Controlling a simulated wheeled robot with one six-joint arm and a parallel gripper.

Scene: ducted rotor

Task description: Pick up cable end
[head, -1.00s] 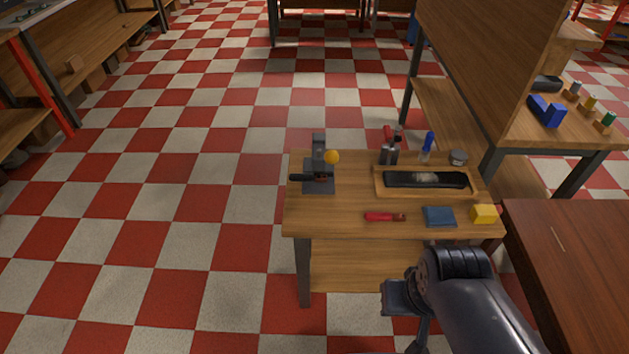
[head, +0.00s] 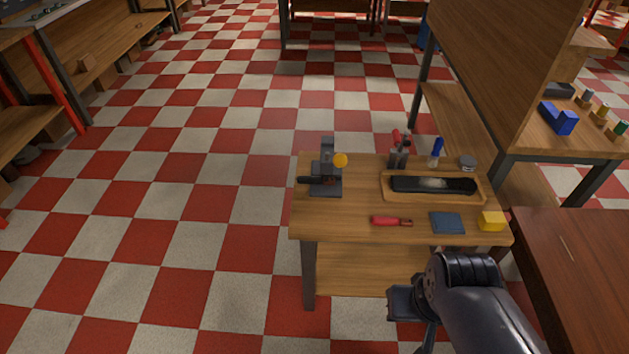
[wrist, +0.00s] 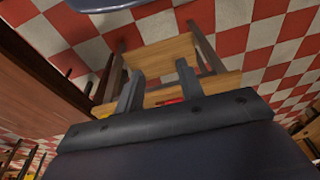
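I cannot make out a cable end in either view. The wooden workbench (head: 360,222) stands ahead of me; a grey device (head: 325,172) with a yellow ball (head: 340,160) is at its left, with a dark handle-like part pointing left. A wooden tray (head: 388,196) at the right holds a long black object (head: 433,185). My gripper (wrist: 160,69) is open and empty in the wrist view, its two fingers apart, with the wooden bench behind them. In the head view my arm is in front of the bench's right front; the fingertips cannot be told there.
A dark red table (head: 575,260) stands close right. Floor at left is clear.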

